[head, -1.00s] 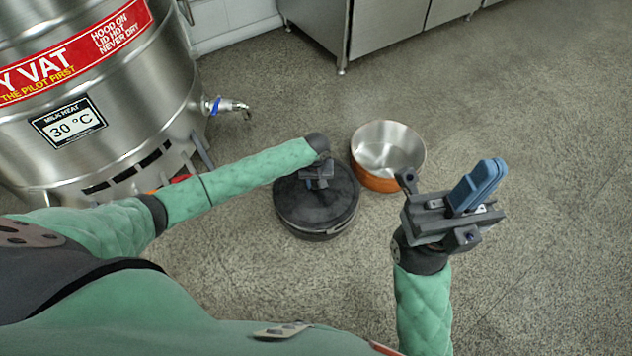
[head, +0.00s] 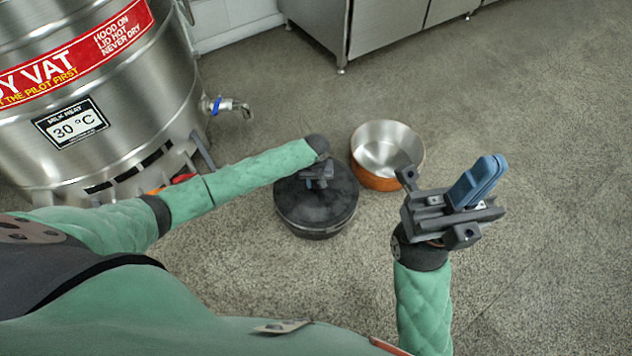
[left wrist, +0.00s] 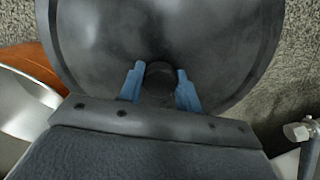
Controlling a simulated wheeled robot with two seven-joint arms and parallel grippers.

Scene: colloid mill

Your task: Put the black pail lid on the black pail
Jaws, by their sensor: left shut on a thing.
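The black pail (head: 318,233) stands on the floor, mostly hidden under the black pail lid (head: 325,207). The lid lies over the pail's mouth and looks about level and centred; I cannot tell whether it is fully seated. My left gripper (head: 319,183) is at the lid's middle, seen from above. In the left wrist view its blue fingers (left wrist: 160,88) stand on both sides of the lid's dark knob (left wrist: 159,80), and the lid (left wrist: 165,35) fills the upper middle. My right gripper (head: 479,183) is empty, to the right of the pail, its blue fingers close together.
A copper pan (head: 386,155) with a bright inside stands just right of and behind the pail. A large steel vat (head: 95,90) with a tap (head: 228,105) fills the left. Steel cabinets (head: 400,30) stand at the back. The floor at right is clear.

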